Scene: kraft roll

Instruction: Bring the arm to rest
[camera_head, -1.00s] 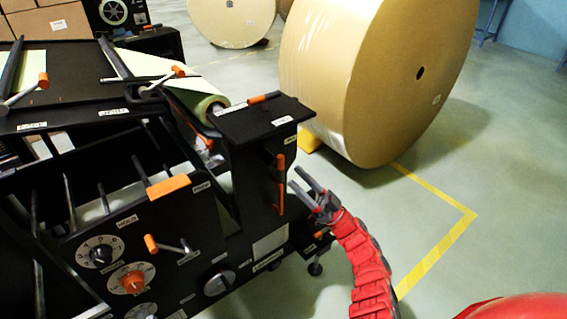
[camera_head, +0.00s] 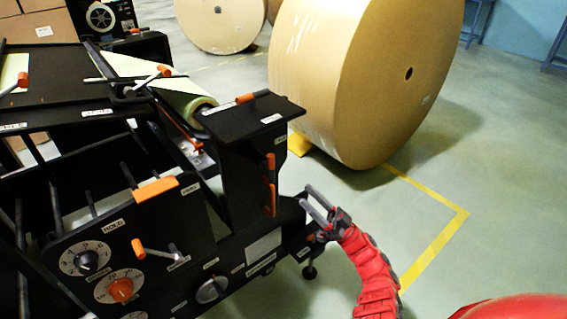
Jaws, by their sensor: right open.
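My right gripper (camera_head: 316,205) is at the end of the red arm that comes in from the lower right. Its two grey fingers are spread apart with nothing between them. They point up and left, just right of the black machine's upright post (camera_head: 243,165) in the picture. I cannot tell whether they touch it. Orange handles (camera_head: 270,185) are on the post's side, left of the fingers. My left gripper is not in view.
The black machine (camera_head: 120,215) with dials and orange-tipped levers fills the left. A large kraft paper roll (camera_head: 330,80) stands behind the gripper on a yellow wedge (camera_head: 299,143). Yellow tape (camera_head: 440,238) marks the floor. Open floor (camera_head: 505,190) lies to the right.

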